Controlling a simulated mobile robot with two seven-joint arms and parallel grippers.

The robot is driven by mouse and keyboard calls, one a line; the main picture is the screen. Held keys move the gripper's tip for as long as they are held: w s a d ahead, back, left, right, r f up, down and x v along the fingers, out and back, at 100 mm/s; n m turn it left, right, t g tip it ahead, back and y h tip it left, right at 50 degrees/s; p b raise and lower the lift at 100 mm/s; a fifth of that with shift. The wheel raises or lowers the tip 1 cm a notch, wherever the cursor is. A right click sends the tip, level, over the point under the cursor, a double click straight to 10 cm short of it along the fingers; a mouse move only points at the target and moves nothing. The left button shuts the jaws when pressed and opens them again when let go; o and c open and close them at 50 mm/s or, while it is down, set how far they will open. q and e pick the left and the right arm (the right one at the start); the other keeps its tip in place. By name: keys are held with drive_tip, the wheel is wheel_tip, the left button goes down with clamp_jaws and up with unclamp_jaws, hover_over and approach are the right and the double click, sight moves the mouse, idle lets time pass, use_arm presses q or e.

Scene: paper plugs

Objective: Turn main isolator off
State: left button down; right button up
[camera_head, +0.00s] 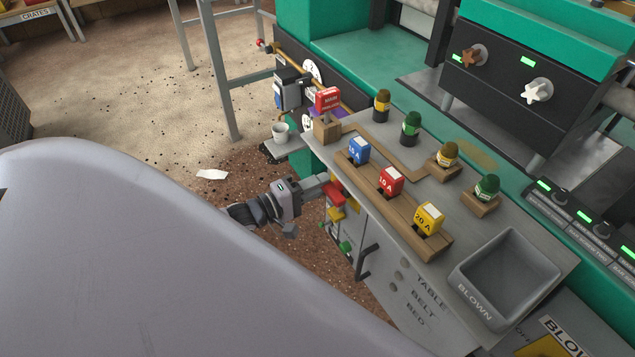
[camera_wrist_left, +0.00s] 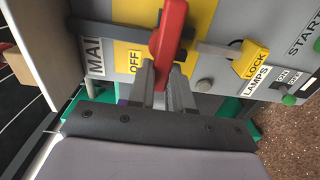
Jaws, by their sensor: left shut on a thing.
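The red main isolator handle (camera_wrist_left: 168,32) sits on a yellow plate (camera_wrist_left: 205,18) on the front of the grey bench cabinet. A label reading OFF (camera_wrist_left: 133,62) is to the left of the handle in the left wrist view, beside a partly cut-off white label starting MAI (camera_wrist_left: 95,57). My left gripper (camera_wrist_left: 167,85) is shut on the lower end of the handle, a finger on each side. In the head view, my left gripper (camera_head: 322,187) reaches the red handle (camera_head: 334,193) at the cabinet's left end.
A yellow tag reading LOCK (camera_wrist_left: 252,62) and a LAMPS label (camera_wrist_left: 256,82) are close by the handle. Fuse blocks stand on a wooden rack (camera_head: 360,185) on the bench top, beside a grey BLOWN bin (camera_head: 515,282). A black door handle (camera_head: 367,262) juts from the cabinet.

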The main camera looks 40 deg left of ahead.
use_arm(q)
drive_tip(key=shift+w+r+n, duration=0.1)
drive_tip(key=shift+w+n, duration=0.05)
drive_tip(key=shift+n, duration=0.15)
drive_tip(key=c, duration=1)
unclamp_jaws()
drive_tip(key=shift+d, duration=0.1)
drive_tip(key=shift+c, duration=0.2)
drive_tip(key=v, duration=0.7)
drive_tip(key=shift+p, duration=0.4)
